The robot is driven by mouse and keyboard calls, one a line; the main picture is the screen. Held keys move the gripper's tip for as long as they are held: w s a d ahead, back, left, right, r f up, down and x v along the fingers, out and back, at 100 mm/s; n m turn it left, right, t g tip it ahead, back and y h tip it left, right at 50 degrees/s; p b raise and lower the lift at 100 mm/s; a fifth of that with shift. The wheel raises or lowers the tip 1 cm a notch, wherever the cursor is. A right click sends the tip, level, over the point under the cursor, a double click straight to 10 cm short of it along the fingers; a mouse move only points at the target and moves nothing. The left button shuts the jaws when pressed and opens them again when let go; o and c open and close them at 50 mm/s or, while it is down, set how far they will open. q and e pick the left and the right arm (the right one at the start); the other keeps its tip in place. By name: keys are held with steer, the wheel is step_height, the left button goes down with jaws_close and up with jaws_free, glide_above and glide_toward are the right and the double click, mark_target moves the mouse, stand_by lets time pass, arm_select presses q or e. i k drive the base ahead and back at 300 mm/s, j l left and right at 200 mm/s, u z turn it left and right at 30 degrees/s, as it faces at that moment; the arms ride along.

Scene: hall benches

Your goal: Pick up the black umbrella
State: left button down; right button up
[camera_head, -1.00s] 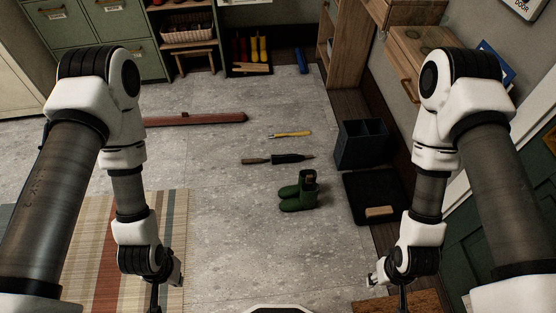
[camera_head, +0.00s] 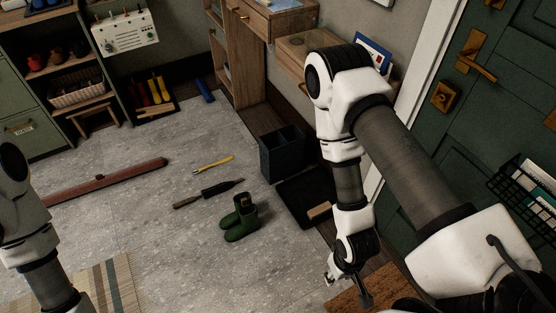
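A slim dark item that looks like the folded black umbrella (camera_head: 213,192) lies on the grey floor in the head view, left of centre. Its brown handle end points lower left and its thin tip points upper right. Nothing is touching it. My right gripper (camera_head: 362,296) is at the bottom, right of centre, well away from the umbrella; its fingers are too small and dark to tell whether they are open. My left arm shows at the left edge, and its gripper is out of the picture.
Green boots (camera_head: 240,222) stand just below the umbrella, and a yellow-handled tool (camera_head: 213,163) lies above it. A dark bin (camera_head: 282,155) and a black tray (camera_head: 296,205) are to the right. A long reddish beam (camera_head: 108,183) lies left. A striped rug (camera_head: 118,285) is lower left.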

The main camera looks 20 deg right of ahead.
mark_target(206, 193)
steer(key=i+j+z, duration=0.1)
steer(key=i+j, duration=0.7)
steer(key=i+j+z, duration=0.15)
steer(key=i+j, duration=0.25)
steer(key=i+j+z, duration=0.1)
steer(key=i+j, duration=0.25)
steer(key=j, duration=0.2)
steer(key=i+j+z, duration=0.1)
steer(key=i+j, duration=0.25)
steer(key=j, duration=0.2)
